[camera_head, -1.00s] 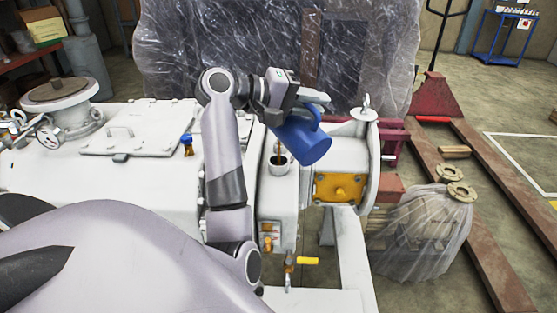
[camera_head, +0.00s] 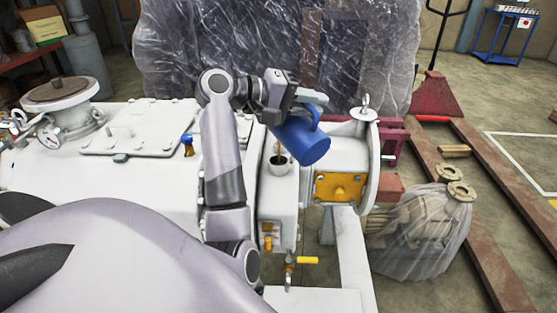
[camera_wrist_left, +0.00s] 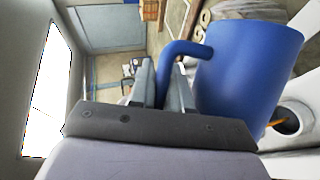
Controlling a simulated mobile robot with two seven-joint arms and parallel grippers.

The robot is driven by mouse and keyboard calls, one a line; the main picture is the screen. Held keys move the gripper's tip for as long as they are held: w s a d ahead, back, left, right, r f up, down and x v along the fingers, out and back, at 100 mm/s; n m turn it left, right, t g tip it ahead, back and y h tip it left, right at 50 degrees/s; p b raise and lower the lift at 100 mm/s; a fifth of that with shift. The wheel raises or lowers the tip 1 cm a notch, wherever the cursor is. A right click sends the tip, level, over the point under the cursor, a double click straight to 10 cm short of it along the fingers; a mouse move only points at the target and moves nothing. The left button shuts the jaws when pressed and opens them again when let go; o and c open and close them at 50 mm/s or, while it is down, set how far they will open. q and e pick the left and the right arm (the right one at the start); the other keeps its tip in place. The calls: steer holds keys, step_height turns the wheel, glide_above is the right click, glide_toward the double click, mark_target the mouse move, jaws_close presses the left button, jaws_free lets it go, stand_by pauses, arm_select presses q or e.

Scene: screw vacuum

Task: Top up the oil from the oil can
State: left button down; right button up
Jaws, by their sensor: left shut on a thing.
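The blue oil can (camera_head: 304,146) is tilted in the air above the white machine, its mouth toward the filler opening. It fills the right of the left wrist view (camera_wrist_left: 240,68). My left gripper (camera_head: 312,104) is shut on the can's handle, which sits between its fingers (camera_wrist_left: 163,82) in the wrist view. The round filler opening (camera_head: 279,166) is below and left of the can, apart from it. A thin amber-brown streak of oil (camera_head: 279,148) runs down into it, and an orange streak shows at the opening (camera_wrist_left: 287,122) in the wrist view. My right gripper is not seen.
The white machine (camera_head: 150,175) has a lid with handles, a blue-topped fitting (camera_head: 187,143) and a yellow-handled valve (camera_head: 305,260). A wrapped crate (camera_head: 230,50) stands behind.

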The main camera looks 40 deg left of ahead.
mark_target(326, 136)
arm_select(q)
steer(key=d+f+m, duration=0.1)
steer(key=d+f+m+y, duration=0.1)
steer(key=shift+s+d+f+y, duration=0.1)
steer(key=shift+s+d+y, duration=0.15)
steer(key=shift+d+y, duration=0.05)
steer(key=shift+d+f+m, duration=0.15)
steer(key=shift+m, duration=0.25)
steer(key=shift+s+d+f+m+y+p, duration=0.1)
steer(key=shift+d+f+m+y+p, duration=0.05)
steer(key=shift+d+m+y+p, duration=0.5)
steer(key=shift+d+f+m+y, duration=0.15)
steer(key=shift+d+m+y, duration=0.05)
steer(key=shift+m+y, duration=0.15)
steer(key=shift+d+f+m+y+b, duration=1.65)
steer(key=shift+d+f+m, duration=1.05)
steer(key=shift+f, duration=2.4)
step_height(326, 136, up, 5)
steer(key=s+p, duration=0.1)
steer(key=p, duration=0.6)
steer(key=s+d+f, duration=0.2)
steer(key=s+d, duration=0.1)
steer(key=s, duration=0.5)
steer(key=shift+d+t, duration=0.3)
steer(key=shift+d, duration=0.05)
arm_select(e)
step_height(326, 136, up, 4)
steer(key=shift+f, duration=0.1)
